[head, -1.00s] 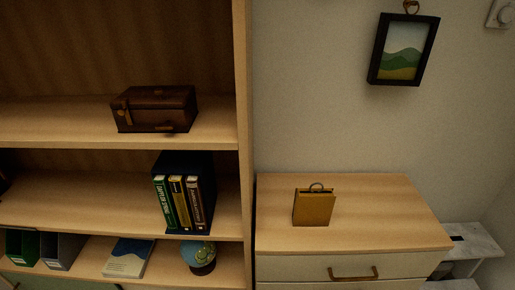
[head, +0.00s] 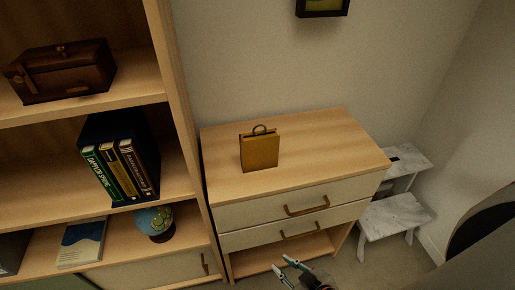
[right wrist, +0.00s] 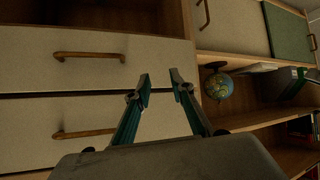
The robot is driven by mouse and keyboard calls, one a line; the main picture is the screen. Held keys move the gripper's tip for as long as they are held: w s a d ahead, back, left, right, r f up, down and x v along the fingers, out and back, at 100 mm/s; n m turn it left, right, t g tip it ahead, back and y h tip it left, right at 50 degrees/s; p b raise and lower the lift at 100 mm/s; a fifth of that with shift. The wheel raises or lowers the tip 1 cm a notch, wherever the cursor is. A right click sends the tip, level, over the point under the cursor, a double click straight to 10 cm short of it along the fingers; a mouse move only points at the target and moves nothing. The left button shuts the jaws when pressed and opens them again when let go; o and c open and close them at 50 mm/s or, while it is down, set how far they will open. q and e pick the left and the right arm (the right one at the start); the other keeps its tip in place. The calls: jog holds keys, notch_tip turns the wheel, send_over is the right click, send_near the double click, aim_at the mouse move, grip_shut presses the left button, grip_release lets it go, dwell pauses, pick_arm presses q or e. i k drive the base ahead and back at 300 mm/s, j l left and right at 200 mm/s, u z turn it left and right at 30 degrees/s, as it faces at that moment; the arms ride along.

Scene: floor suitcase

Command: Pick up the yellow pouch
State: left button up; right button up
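The yellow pouch (head: 260,152) stands upright on top of the wooden dresser (head: 325,150), with a small dark ring handle at its top. My right gripper (head: 286,265) shows at the bottom of the head view, lower than the dresser top and in front of its open lower shelf, well apart from the pouch. In the right wrist view my right gripper (right wrist: 160,82) has its two teal fingers spread, with nothing between them. The pouch is not in the right wrist view. My left gripper is not in view.
The bookshelf at left holds a brown chest (head: 62,70), books (head: 118,170) and a globe (head: 155,222). The dresser's drawer handles (head: 307,206) stick out in front. A marble-topped step stool (head: 396,215) stands right of the dresser. The dresser top around the pouch is clear.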

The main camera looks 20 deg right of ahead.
aim_at(259, 150)
jog(key=k+l+u, duration=0.25)
jog(key=u, duration=0.15)
jog(key=k+l+u, duration=0.3)
jog(key=u, duration=0.15)
